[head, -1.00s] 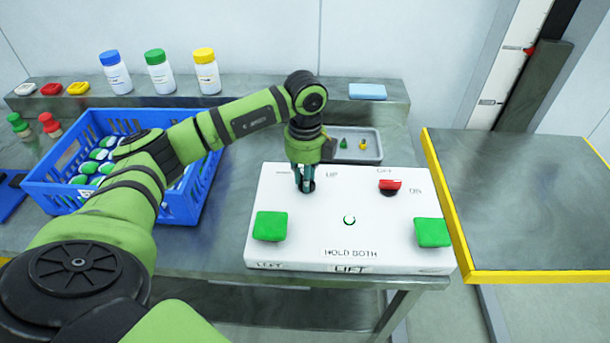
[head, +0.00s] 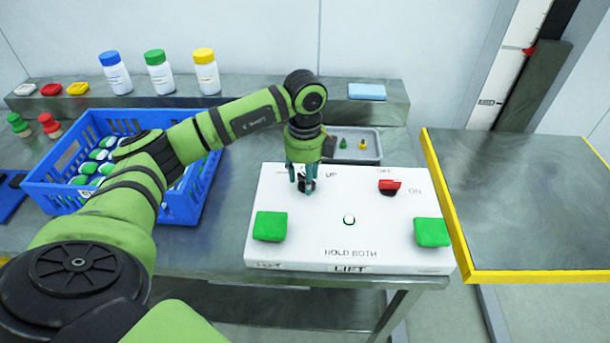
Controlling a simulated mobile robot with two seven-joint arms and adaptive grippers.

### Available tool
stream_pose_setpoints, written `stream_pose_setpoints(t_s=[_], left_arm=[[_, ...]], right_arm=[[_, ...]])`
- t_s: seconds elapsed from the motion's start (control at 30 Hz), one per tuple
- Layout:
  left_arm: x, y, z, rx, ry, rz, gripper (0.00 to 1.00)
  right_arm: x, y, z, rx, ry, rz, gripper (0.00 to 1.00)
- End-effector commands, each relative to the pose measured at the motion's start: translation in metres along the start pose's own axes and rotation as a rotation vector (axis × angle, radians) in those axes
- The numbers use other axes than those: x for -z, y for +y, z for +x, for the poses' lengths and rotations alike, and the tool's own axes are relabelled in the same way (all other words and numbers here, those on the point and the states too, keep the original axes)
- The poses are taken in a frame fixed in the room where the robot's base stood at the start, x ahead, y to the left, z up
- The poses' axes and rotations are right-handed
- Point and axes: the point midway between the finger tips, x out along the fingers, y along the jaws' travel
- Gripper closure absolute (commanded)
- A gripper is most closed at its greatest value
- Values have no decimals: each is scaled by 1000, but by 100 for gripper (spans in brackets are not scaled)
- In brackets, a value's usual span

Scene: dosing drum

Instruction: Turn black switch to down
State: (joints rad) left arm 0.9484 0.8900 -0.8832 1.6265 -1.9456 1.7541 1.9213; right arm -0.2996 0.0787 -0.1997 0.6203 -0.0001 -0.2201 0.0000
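The white control box (head: 300,212) sits on the table with the words UP, ON, HOLD BOTH and LIFT on it. The black switch (head: 304,187) is at its upper left, near the UP mark, and is mostly hidden by my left gripper. My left gripper (head: 301,187) points down over the switch, with a finger on each side of it. The fingers look spread, with dark parts of the switch between them. I cannot make out which way the switch points. My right gripper is not in view.
The box also has a red switch (head: 389,186), two green buttons (head: 270,226) (head: 432,232) and a small round lamp (head: 349,219). A blue crate (head: 183,207) stands left, a grey tray (head: 371,148) behind. A yellow-edged platform (head: 520,200) is at right.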

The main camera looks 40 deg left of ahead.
Motion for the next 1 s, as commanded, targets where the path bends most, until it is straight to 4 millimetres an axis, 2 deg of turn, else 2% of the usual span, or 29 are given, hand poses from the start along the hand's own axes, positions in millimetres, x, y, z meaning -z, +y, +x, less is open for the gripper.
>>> stream_pose_setpoints(t_s=[0.17, 0.27, 0.7, 0.83, 1.0], left_arm=[[1, 0, -1, -2, 1, 2, 54], [1, 0, -8, -1, 1, 2, 54], [0, 0, -95, 2, 0, 1, 54], [0, 0, -112, 1, -1, 0, 54], [0, 0, -120, 0, 0, 1, 54]], right_arm=[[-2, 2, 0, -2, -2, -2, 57], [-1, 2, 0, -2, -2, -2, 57], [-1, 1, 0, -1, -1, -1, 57], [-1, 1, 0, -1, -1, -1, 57], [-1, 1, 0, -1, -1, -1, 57]])
